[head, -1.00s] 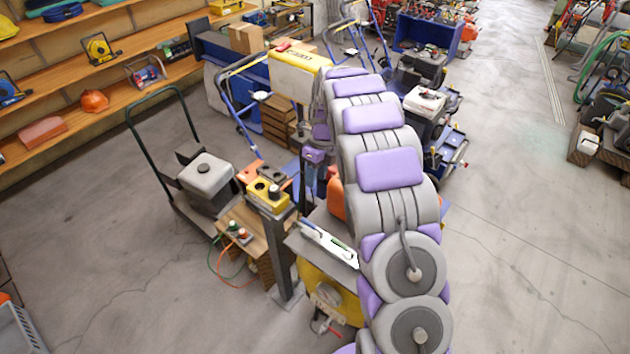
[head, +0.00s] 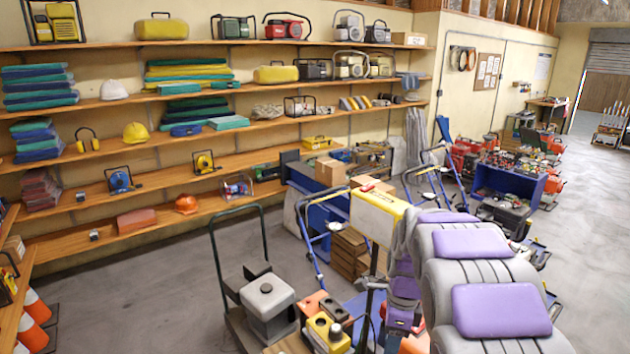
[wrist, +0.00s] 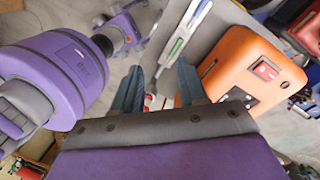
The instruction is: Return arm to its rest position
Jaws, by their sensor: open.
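My gripper (wrist: 158,84) shows in the wrist view with its two blue-grey fingers apart and nothing between them. An orange case (wrist: 245,75) with a red switch lies just beyond the right finger. A white and green tool (wrist: 185,35) lies on a grey surface past the fingertips. I cannot tell whether the fingers touch anything. In the head view my purple and grey arm reaches forward from the lower right and bends down. The fingers cannot be made out there.
A yellow and white box (head: 377,218) stands close beside my arm. Below it are a yellow control box (head: 327,333) and a trolley carrying a grey machine (head: 267,298). Wooden shelves (head: 150,225) line the left wall. Open floor (head: 150,290) lies to the left.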

